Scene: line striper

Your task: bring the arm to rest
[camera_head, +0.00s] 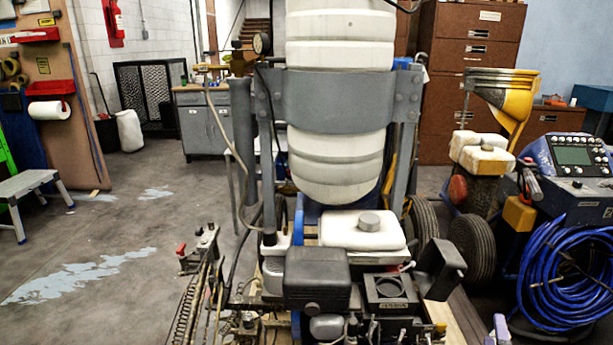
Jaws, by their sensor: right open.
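The line striper (345,225) stands in the middle of the head view, with a tall white ribbed tank (338,165) in a grey frame. Its dark engine (317,278) and a white fuel tank (362,230) sit low at the front. My right gripper (498,331) shows only as a small pale tip at the bottom edge, right of the striper. It is open, and I see nothing held in it. The rest of the right arm is out of the picture. My left gripper is not in view.
A blue machine with a screen (573,156) and a coiled blue hose (565,275) stand close at the right. A yellow-hopper machine (513,105) is behind. A step stool (25,187) stands at the left. The floor (130,235) left of the striper is clear.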

